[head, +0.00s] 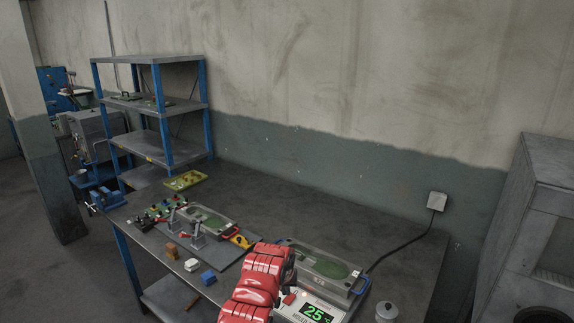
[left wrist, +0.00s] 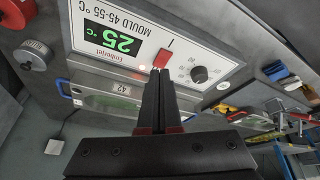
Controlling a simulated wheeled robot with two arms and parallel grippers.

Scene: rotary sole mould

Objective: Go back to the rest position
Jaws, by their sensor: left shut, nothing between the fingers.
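My left arm (head: 256,285) is red and reaches over the front of the bench. My left gripper (left wrist: 160,75) is shut and empty in the left wrist view, its black fingers together. Its tips are close to a red switch (left wrist: 163,54) on the white control panel (left wrist: 190,55); I cannot tell whether they touch. The panel's green display (left wrist: 113,40) reads 25 °C, beside the print "MOULD 45-55 °C" and a black knob (left wrist: 199,74). The display (head: 318,313) also shows in the head view. Behind it is a mould with a green sole shape (head: 326,264). My right gripper is not in view.
A grey lidded pot (head: 386,312) is at right. A blue-framed shelf (head: 160,120) stands behind.

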